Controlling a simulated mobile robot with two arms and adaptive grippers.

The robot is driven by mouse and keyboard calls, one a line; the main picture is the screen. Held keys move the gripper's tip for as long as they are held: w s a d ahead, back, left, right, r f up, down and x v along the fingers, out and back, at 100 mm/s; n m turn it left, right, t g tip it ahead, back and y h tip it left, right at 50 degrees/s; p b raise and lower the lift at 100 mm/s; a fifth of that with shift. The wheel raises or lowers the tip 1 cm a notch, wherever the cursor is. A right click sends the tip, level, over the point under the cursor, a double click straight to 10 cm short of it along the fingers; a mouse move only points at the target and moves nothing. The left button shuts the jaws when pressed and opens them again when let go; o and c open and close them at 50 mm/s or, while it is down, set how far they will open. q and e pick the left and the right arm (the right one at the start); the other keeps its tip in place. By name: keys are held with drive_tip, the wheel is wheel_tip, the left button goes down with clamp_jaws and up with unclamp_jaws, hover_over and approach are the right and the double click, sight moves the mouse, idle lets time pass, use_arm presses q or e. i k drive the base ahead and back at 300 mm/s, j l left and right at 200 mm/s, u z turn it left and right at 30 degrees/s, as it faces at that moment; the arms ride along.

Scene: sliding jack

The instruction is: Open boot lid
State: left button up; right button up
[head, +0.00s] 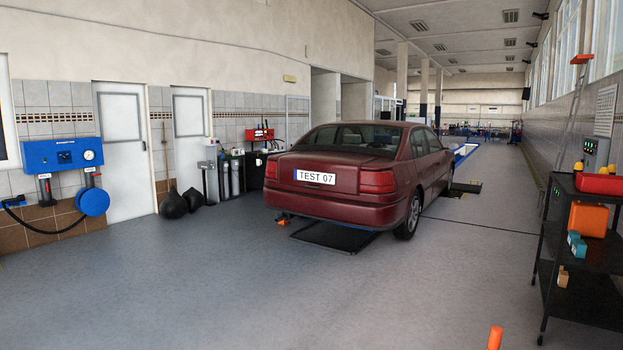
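A dark red sedan (400,178) stands in the middle of the garage with its rear turned to me. Its boot lid (290,170) is shut and carries a white plate reading "TEST 07" (315,177). The car is several steps away across the floor. Neither of my grippers shows in the head view.
A black shelf cart (585,258) with a red box and an orange case stands close at the right. An orange post (495,338) shows at the bottom edge. A dark floor plate (335,237) lies behind the car. The floor (240,270) ahead is clear.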

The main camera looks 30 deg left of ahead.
sight(331, 171)
drive_tip(key=i+j+u, duration=0.6)
drive_tip(key=i, duration=0.2)
drive_tip(key=i+j+u, duration=0.3)
drive_tip(key=i, duration=0.9)
drive_tip(key=i+u, duration=0.25)
drive_tip(key=i, duration=3.4)
